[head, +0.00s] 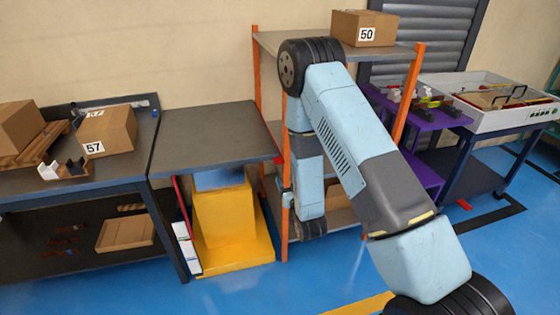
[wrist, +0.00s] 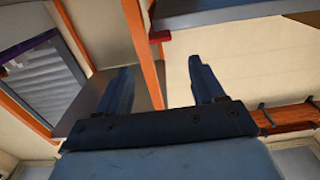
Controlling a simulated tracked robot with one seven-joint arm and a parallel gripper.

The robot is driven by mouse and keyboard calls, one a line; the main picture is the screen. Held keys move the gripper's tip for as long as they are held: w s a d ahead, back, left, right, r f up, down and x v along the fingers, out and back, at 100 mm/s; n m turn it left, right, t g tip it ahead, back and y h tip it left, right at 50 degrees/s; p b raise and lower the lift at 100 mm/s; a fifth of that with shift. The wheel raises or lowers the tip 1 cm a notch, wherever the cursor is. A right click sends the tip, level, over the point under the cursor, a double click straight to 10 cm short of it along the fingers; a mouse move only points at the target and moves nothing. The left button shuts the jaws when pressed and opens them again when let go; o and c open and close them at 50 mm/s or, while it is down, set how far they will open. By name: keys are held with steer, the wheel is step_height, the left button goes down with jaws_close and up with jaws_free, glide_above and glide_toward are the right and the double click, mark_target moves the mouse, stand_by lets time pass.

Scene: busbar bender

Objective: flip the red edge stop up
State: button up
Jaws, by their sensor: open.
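A small red part, which looks like the red edge stop (head: 279,160), is at the right front corner of the grey table (head: 215,130). Whether it hangs down or lies flat is too small to tell. In the wrist view the red stop (wrist: 159,36) shows at the end of a grey slab, beside an orange post. My gripper (wrist: 163,88) is open, with nothing between its two dark blue fingers. The stop appears beyond the fingertips, apart from them. In the head view my forearm hangs down by the shelf's front post, below the stop, and the fingers cannot be made out clearly.
An orange-posted shelf (head: 257,85) with a box marked 50 (head: 363,28) stands close behind my arm. A yellow stand (head: 222,220) is under the grey table. A workbench (head: 60,187) with boxes is left; a purple table (head: 432,118) is right. Blue floor in front is open.

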mark_target(280, 163)
steer(key=x, duration=1.3)
steer(key=shift+w+a+f, duration=0.1)
steer(key=shift+w+f, duration=0.05)
steer(key=shift+w, duration=0.15)
jaws_close()
